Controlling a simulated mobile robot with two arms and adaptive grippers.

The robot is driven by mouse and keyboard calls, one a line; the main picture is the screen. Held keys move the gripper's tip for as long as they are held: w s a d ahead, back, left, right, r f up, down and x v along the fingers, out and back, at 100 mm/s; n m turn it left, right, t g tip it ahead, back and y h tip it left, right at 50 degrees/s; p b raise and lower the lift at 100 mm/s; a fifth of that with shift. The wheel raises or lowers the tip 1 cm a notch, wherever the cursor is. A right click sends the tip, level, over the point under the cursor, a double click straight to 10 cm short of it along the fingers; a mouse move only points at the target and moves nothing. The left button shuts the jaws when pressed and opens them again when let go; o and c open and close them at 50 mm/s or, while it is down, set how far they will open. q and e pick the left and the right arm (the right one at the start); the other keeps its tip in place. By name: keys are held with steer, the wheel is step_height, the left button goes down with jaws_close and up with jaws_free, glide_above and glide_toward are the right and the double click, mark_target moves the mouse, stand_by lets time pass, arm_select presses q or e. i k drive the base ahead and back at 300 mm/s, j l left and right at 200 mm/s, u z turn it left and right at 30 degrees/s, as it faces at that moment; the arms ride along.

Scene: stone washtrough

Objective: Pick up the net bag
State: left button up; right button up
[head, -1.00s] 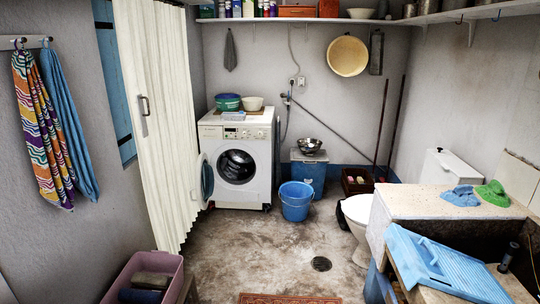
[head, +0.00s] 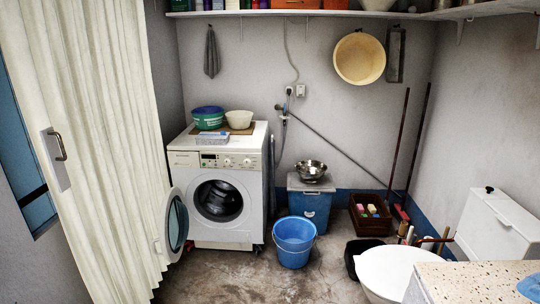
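I cannot make out a net bag for certain in the head view. A grey limp thing (head: 211,54) hangs on the back wall above the washing machine; I cannot tell if it is cloth or net. The washing machine (head: 223,237) stands against the back wall with its round door (head: 177,225) open to the left. The inside of the drum is dark, and I cannot tell what is in it. Neither of my grippers is in view.
A blue bucket (head: 294,243) stands on the floor right of the machine. Behind it a steel bowl (head: 311,169) sits on a blue box (head: 309,205). A brown crate (head: 370,227), black bin (head: 362,259) and toilet (head: 390,272) are at right.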

mark_target(222, 137)
steer(key=i, duration=1.75)
steer(key=u, duration=0.05)
